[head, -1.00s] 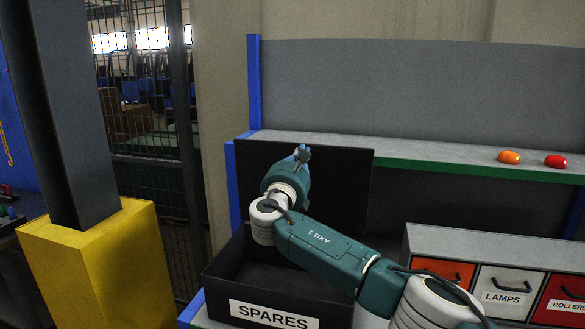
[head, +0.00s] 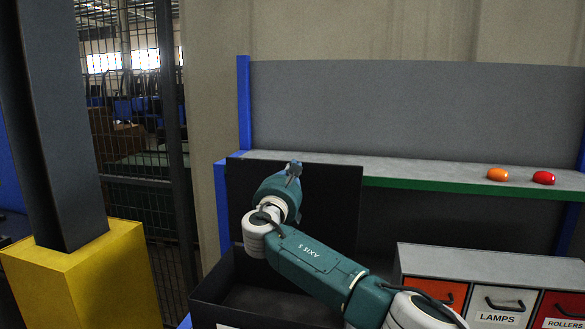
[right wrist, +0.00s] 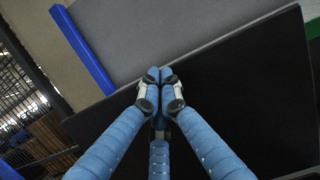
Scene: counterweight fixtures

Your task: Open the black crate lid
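The black crate (head: 215,299) stands on the bench at lower middle in the head view, cut off by the bottom edge. Its black lid (head: 335,200) stands upright at the back of the crate, wide open. The lid also fills much of the right wrist view (right wrist: 250,95). My right gripper (head: 293,168) is in front of the lid, near its top edge. In the right wrist view my right gripper (right wrist: 160,73) has its blue fingertips together, with nothing seen between them. Whether they touch the lid I cannot tell. My left gripper is out of view.
A grey shelf (head: 420,177) behind holds an orange item (head: 497,174) and a red item (head: 543,178). A drawer unit (head: 490,262) stands on the right, with a lamps drawer (head: 497,302). A yellow block with a dark post (head: 85,275) is at left.

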